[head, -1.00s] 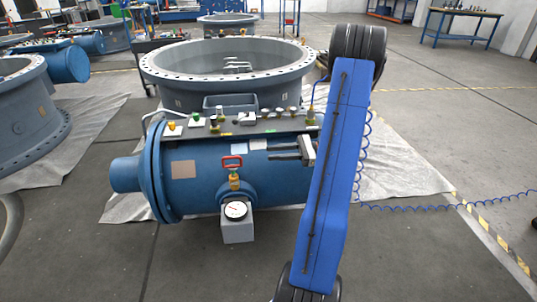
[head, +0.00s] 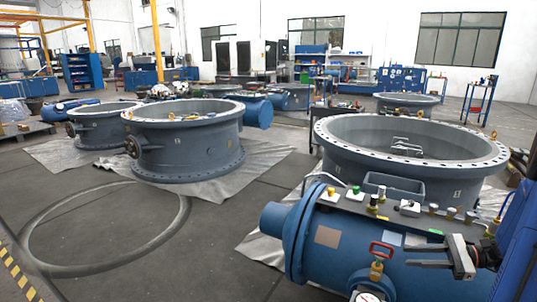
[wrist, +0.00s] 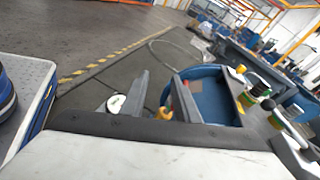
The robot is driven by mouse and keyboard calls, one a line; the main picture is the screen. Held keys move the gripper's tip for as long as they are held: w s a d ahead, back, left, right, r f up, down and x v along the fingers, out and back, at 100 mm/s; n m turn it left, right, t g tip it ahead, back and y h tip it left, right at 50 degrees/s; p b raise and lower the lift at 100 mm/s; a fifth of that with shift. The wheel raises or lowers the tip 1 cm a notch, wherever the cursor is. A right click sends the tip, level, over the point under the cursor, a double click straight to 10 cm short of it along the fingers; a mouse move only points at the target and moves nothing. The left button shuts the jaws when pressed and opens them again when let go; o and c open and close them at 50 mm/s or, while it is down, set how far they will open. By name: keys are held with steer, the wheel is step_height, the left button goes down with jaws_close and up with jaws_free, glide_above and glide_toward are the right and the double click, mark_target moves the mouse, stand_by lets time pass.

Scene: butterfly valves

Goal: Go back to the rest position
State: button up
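My gripper (head: 410,256) is at the lower right of the head view, over the right part of the blue cylindrical actuator (head: 335,250). Its two fingers point left and stand apart. In the wrist view my gripper (wrist: 163,78) also shows its fingers apart, with nothing held. My blue arm fills the right edge of the head view. The actuator's lower part is cut off by the picture edge.
A large grey valve ring (head: 340,150) stands behind the actuator. More valve bodies (head: 185,140) stand at left.

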steer(key=s+a+r+n+g+h, duration=0.2)
steer(key=s+a+n+g+h, duration=0.15)
steer(key=a, duration=0.45)
steer(key=s+a+r+n+g+h, duration=0.25)
steer(key=s+a+n, duration=0.2)
steer(key=a, duration=0.35)
steer(key=s+a+r+n+t+h, duration=0.2)
steer(key=s+n+h, duration=0.2)
steer(key=s+n, duration=0.1)
steer(key=s+a+r+n+t+h, duration=0.2)
steer(key=s+a+n+t+h, duration=0.1)
steer(key=s+n, duration=0.3)
steer(key=shift+s+r+h, duration=0.4)
steer(key=shift+s+h, duration=0.3)
steer(key=shift+a, duration=0.1)
stand_by(0.7)
